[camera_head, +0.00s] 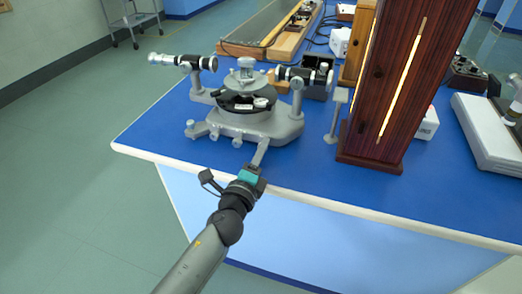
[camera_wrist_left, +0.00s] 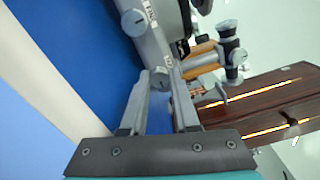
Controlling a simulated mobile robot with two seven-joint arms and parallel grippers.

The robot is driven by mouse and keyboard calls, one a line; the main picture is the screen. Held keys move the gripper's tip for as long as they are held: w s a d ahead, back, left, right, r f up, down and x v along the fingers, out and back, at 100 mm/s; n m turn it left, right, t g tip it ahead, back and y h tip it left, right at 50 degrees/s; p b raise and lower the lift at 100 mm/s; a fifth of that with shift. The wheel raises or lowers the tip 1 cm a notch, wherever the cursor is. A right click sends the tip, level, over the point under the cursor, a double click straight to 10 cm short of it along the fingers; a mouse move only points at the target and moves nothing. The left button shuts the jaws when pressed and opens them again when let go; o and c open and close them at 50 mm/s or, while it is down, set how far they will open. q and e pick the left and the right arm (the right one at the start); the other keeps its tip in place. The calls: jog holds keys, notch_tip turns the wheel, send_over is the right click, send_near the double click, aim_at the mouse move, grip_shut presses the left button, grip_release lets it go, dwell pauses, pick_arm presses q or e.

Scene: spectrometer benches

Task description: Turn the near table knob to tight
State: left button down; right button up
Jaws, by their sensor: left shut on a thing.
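The spectrometer (camera_head: 250,121) stands on the blue bench top, with grey knobs low on its base. My left gripper (camera_head: 263,150) reaches in over the bench's front edge to the near side of the base. In the left wrist view, its two fingers (camera_wrist_left: 160,76) are closed on a small round grey knob (camera_wrist_left: 160,83), the near table knob. The fingers hide this knob in the head view. A second grey knob (camera_wrist_left: 133,22) sits farther along the base, clear of the fingers. My right gripper is not in view.
A tall dark wooden case (camera_head: 389,105) with a lit slit stands right of the spectrometer. A grey post (camera_head: 336,115) stands between them. A white flat box (camera_head: 490,137) lies at the right. The front left of the bench top is bare.

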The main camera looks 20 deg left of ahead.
pick_arm(q)
jog(key=c, duration=0.7)
grip_release()
jog(key=shift+o, duration=0.2)
jog(key=shift+f, duration=0.1)
